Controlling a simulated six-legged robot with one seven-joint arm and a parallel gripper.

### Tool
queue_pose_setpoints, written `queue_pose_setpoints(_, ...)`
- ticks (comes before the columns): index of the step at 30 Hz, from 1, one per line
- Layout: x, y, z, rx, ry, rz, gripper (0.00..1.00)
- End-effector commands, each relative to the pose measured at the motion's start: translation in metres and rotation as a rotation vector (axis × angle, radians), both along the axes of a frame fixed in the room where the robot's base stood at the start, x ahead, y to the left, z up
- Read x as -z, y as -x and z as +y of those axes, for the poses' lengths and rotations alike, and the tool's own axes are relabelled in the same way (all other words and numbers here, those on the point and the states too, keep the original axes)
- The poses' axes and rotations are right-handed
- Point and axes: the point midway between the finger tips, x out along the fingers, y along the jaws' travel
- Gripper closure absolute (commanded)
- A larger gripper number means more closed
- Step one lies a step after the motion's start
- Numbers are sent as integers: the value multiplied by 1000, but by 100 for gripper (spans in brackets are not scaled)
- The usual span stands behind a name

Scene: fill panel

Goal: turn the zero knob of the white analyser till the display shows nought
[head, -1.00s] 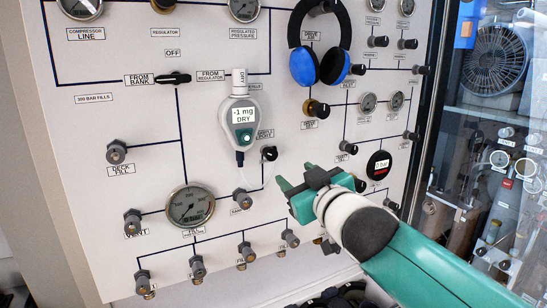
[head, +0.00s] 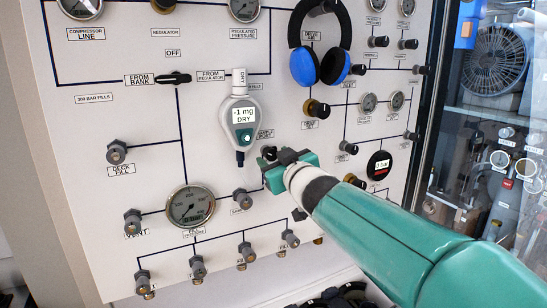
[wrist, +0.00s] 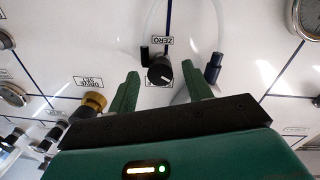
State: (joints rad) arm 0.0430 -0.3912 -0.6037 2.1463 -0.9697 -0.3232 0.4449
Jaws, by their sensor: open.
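The white analyser (head: 243,120) hangs in the middle of the panel in the head view. Its lit display reads "-1 mg DRY". The black zero knob (head: 268,152) sits just to its lower right, partly covered by my gripper (head: 278,163). In the wrist view the zero knob (wrist: 160,70) shows a white pointer line. The upside-down ZERO label (wrist: 162,40) is above it there. My gripper (wrist: 161,76) is open, with one green finger on each side of the knob. I cannot tell whether either finger touches it.
In the wrist view a dark fitting (wrist: 213,68) stands close to the right finger, and a brass knob (wrist: 93,103) is left of the left finger. Blue headphones (head: 320,65) hang above right of the analyser. A round display (head: 379,165) is right of my gripper.

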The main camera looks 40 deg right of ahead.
Motion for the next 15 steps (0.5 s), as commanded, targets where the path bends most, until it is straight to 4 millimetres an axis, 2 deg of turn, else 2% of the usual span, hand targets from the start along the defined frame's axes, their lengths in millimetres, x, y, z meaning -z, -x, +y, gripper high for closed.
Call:
queue_pose_setpoints(6, 0, -13, -5, 1, 0, 1, 50)
queue_pose_setpoints(14, 0, -14, -5, 0, 0, 0, 50)
queue_pose_setpoints(15, 0, -14, -5, 0, 0, 0, 56)
